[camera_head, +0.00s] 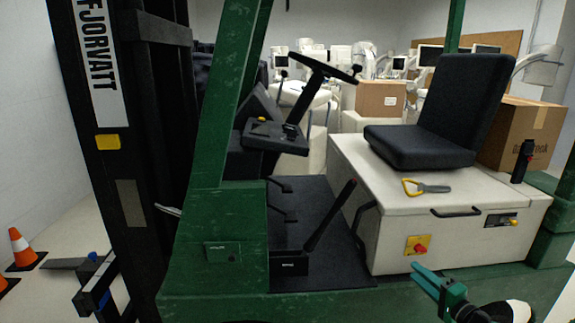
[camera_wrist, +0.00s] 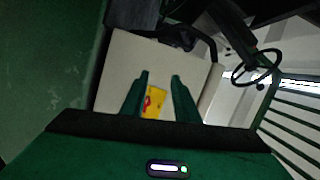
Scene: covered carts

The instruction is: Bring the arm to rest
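My gripper (camera_head: 428,282) is at the lower right of the head view, with green fingers pointing left beside the forklift's cream seat box. The wrist view shows its two fingers (camera_wrist: 160,95) apart, with nothing between them. Past the fingertips, a red knob on a yellow plate (camera_head: 418,246) is on the side of the seat box; it also shows in the wrist view (camera_wrist: 152,103). The gripper looks apart from the knob. Most of my arm is out of view.
A green forklift (camera_head: 215,220) with a steering wheel (camera_head: 325,68) and a black seat (camera_head: 450,105) fills the view. A yellow-handled tool (camera_head: 425,187) and a black bottle (camera_head: 522,162) are on the seat box (camera_head: 380,200). Traffic cones (camera_head: 20,248) stand at the left.

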